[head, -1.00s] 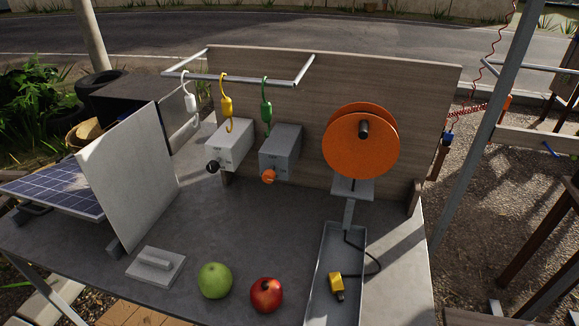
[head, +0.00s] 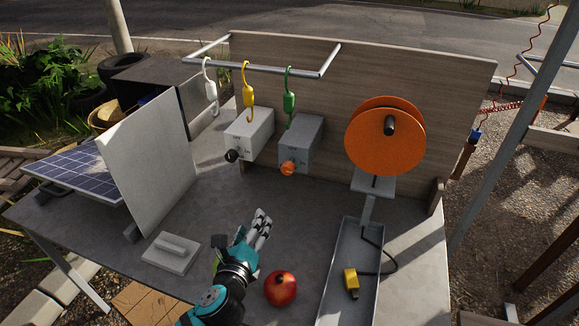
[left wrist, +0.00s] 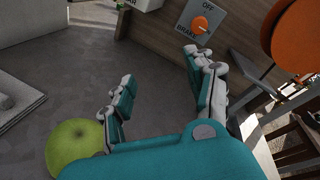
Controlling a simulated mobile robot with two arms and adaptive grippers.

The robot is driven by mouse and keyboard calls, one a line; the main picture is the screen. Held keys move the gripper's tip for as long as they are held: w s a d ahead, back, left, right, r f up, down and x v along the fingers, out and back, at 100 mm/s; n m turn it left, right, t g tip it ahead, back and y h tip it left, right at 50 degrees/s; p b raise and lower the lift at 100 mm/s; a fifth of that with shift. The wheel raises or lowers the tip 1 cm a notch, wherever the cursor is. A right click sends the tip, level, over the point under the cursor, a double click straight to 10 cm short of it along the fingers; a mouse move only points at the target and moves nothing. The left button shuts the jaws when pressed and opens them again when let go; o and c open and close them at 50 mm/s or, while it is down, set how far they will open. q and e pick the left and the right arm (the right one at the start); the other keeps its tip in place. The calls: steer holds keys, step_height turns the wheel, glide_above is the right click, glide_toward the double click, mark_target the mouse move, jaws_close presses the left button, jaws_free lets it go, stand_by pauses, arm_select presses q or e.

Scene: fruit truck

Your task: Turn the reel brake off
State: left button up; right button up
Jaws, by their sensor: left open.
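The brake box (head: 305,138) is a grey box on the wooden back panel, with an orange knob (head: 287,168) on its front. In the left wrist view the knob (left wrist: 201,25) sits on a plate lettered "OFF" above and "BRAKE" at lower left; its exact setting is hard to tell. The orange reel (head: 385,148) stands to the right of the box. My left gripper (head: 262,222) is open and empty, above the table in front of and below the knob, apart from it. Its two fingers also show in the left wrist view (left wrist: 160,75). My right gripper is out of view.
Coloured hooks (head: 290,95) hang above. A red apple (head: 280,288) lies right of my left arm; a green apple (left wrist: 75,148) is close below the gripper. A metal tray (head: 345,280) stands right.

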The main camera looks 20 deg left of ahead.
mark_target(287, 171)
arm_select(q)
steer(key=w+d+r+m+h, duration=0.1)
steer(key=w+m, duration=0.1)
steer(key=w, duration=0.4)
steer(key=w+d+r+m+t+h+p, duration=0.1)
steer(key=w+m, duration=0.2)
steer(key=w, duration=0.4)
steer(key=w+d+r+m+t+p, duration=0.1)
steer(key=w+m, duration=0.2)
steer(key=w, duration=0.4)
steer(key=shift+w+h, duration=0.1)
steer(key=shift+h, duration=0.3)
steer(key=shift+r, duration=0.1)
jaws_close()
